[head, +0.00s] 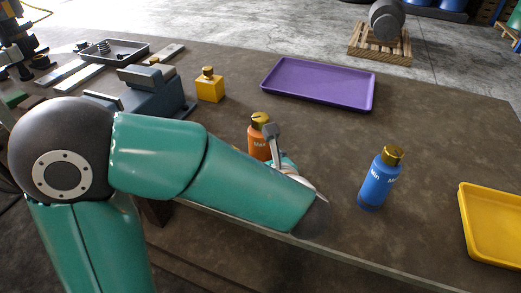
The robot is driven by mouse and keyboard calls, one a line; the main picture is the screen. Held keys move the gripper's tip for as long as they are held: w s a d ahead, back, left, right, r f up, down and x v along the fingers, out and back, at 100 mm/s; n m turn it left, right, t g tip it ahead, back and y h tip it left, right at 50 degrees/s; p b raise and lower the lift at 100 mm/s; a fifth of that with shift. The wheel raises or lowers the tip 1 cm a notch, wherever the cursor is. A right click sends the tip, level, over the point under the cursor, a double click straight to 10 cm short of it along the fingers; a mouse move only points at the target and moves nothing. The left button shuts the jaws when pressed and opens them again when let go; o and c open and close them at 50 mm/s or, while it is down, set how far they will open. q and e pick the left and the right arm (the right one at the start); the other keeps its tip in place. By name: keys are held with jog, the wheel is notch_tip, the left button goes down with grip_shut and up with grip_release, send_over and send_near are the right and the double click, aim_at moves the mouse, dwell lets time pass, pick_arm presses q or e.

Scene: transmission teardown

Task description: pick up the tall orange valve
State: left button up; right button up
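The tall orange valve (257,143) stands upright on the workbench in the middle of the head view. It has a gold cap and white lettering, and its lower part is hidden by my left arm. My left gripper (273,138) is at the valve's right side, with one grey finger showing in front of its right edge. The rest of the gripper is hidden behind my forearm, so I cannot tell whether it touches or grips the valve. My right gripper is not in view.
A blue bottle-shaped valve (379,180) with a gold cap stands to the right. A yellow block (209,88), a purple tray (318,84) and a grey vise (155,92) are behind. A yellow tray (468,225) lies at the right edge. The bench between the valves and purple tray is clear.

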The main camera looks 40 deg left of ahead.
pick_arm(q)
jog(key=c, duration=1.1)
jog(key=shift+r, duration=0.1)
grip_shut()
